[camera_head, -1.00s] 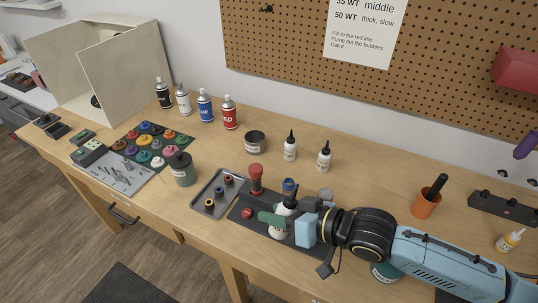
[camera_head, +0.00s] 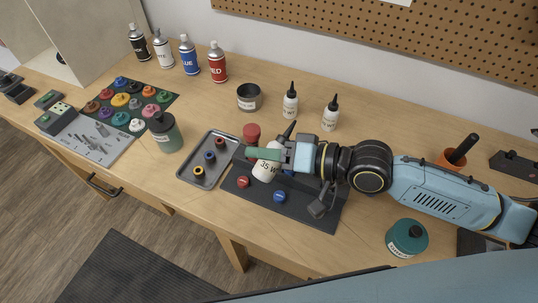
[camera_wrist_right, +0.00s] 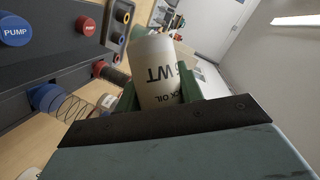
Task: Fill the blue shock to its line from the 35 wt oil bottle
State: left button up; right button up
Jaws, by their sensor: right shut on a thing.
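My right gripper (camera_head: 270,156) is shut on the white 35 WT oil bottle (camera_head: 265,171), which has a black nozzle and leans to the right at the black shock stand (camera_head: 318,213). The bottle's lettered side (camera_wrist_right: 158,85) fills the middle of the right wrist view between the green fingers. The blue shock shows there as a blue cap (camera_wrist_right: 45,97) with a coil spring, left of the bottle and apart from it. In the head view the bottle and gripper hide the blue shock. Its oil level and line cannot be seen. My left gripper is not in view.
A red-capped shock (camera_head: 251,132) stands behind the bottle. A red button (camera_head: 243,181) and a blue PUMP button (camera_head: 279,196) are at the stand's front. A tray of small rings (camera_head: 188,172) lies left. Two other bottles (camera_head: 290,102) (camera_head: 330,114) stand behind.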

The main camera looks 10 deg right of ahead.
jog(key=shift+s+a+f+m+b, duration=0.25)
jog(key=shift+f+m+b, duration=0.3)
jog(key=shift+b, duration=0.4)
jog(key=b, duration=0.1)
jog(key=f+m+y+b, duration=0.1)
jog(key=b, duration=0.1)
jog(key=shift+s+a, duration=0.15)
jog(key=shift+a, duration=0.1)
notch_tip(320, 180, up, 2)
jog(key=shift+s+a+r+m+y+b, duration=0.1)
jog(key=shift+m+y+b, duration=0.35)
jog(key=shift+m+y, duration=0.4)
jog(key=shift+s+a+r+m+y+b, duration=0.15)
jog(key=shift+r+m+y+b, duration=0.15)
jog(key=shift+r+m, duration=0.85)
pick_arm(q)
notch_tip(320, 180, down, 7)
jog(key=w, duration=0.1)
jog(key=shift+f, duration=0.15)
pick_arm(e)
jog(key=shift+f, duration=0.15)
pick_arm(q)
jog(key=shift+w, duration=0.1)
